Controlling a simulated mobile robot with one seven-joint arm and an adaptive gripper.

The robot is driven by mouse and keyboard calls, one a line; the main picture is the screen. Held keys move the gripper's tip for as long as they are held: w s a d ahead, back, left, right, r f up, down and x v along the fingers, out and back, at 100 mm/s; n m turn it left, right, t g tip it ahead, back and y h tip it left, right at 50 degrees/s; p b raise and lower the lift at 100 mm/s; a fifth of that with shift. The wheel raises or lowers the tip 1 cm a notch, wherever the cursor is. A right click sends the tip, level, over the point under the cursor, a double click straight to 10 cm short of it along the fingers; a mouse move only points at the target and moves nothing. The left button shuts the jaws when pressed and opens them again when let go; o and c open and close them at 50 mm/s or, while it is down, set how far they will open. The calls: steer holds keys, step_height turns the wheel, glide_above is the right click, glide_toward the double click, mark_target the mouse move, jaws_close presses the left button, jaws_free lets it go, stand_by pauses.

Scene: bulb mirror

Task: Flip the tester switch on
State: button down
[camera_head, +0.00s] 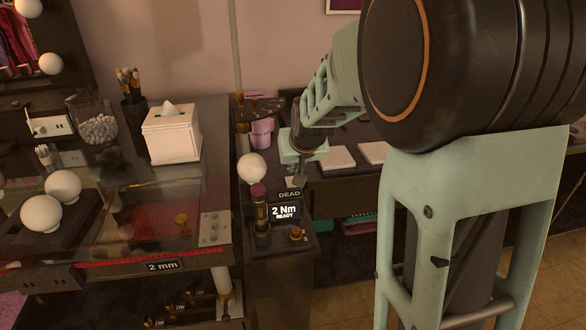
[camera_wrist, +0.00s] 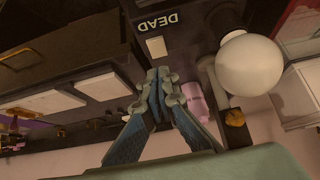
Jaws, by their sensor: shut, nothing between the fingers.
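The tester is a dark box with a label reading "DEAD" (camera_head: 290,194), which appears upside down in the wrist view (camera_wrist: 157,22). A pale rectangular rocker, apparently the switch (camera_wrist: 156,46), sits beside that label.
A small display reading "2 Nm READY" (camera_head: 284,212) stands in front of the tester. A white tissue box (camera_head: 172,134) and loose white bulbs (camera_head: 41,214) are on the left counter. A pink cup (camera_head: 261,132) stands behind the tester. Pale flat pads (camera_head: 338,158) lie to the right.

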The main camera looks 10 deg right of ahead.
steer(key=s+r+p, duration=0.3)
steer(key=s+r, duration=0.2)
steer(key=s, duration=0.1)
steer(key=shift+s, duration=0.35)
